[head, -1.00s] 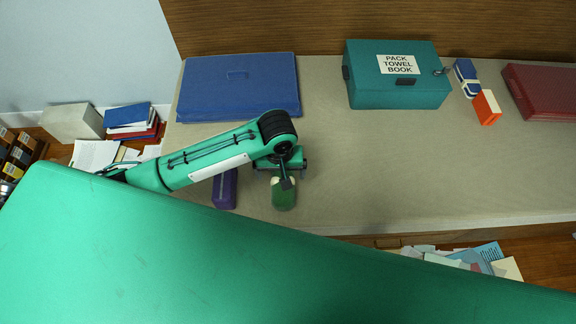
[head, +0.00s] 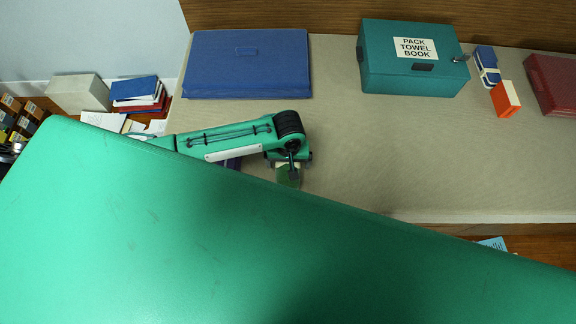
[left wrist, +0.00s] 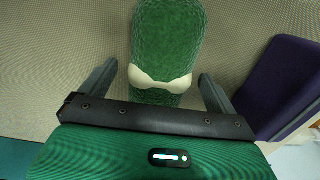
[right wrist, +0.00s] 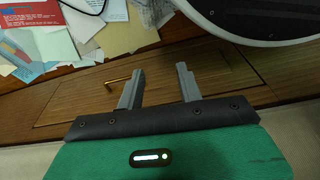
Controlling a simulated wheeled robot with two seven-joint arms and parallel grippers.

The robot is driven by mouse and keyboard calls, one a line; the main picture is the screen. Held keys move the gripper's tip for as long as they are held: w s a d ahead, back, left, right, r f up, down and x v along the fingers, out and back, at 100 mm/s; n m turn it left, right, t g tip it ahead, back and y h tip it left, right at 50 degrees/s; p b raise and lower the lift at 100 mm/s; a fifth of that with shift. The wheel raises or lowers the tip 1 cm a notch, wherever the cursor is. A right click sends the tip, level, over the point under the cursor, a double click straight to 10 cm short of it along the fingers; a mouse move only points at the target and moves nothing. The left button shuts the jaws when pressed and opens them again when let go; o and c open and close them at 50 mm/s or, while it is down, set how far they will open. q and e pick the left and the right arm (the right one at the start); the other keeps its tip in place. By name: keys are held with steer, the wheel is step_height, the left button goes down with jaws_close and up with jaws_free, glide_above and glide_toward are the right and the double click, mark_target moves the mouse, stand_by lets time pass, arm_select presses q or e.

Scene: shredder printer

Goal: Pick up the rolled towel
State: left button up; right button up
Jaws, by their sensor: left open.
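The rolled towel (head: 289,178) is green with a cream band and lies on the beige tabletop, below my left gripper (head: 290,160) in the head view. My green body hides its near end. In the left wrist view the towel (left wrist: 166,45) lies lengthwise, its band between the two fingers of my left gripper (left wrist: 157,82). The fingers are open with a gap on each side and do not touch it. My right gripper (right wrist: 160,78) shows in the right wrist view, fingers apart and empty, away from the towel.
A purple case (left wrist: 282,85) lies to the right of the towel in the left wrist view. A blue folder (head: 246,64), a teal box (head: 412,75) labelled PACK TOWEL BOOK, an orange-and-white box (head: 505,99) and a dark red case (head: 552,82) stand farther back. The middle tabletop is clear.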

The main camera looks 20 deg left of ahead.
arm_select(q)
steer(key=shift+f, duration=1.4)
steer(key=c, duration=1.1)
steer(key=shift+r, duration=0.1)
steer(key=shift+c, duration=0.2)
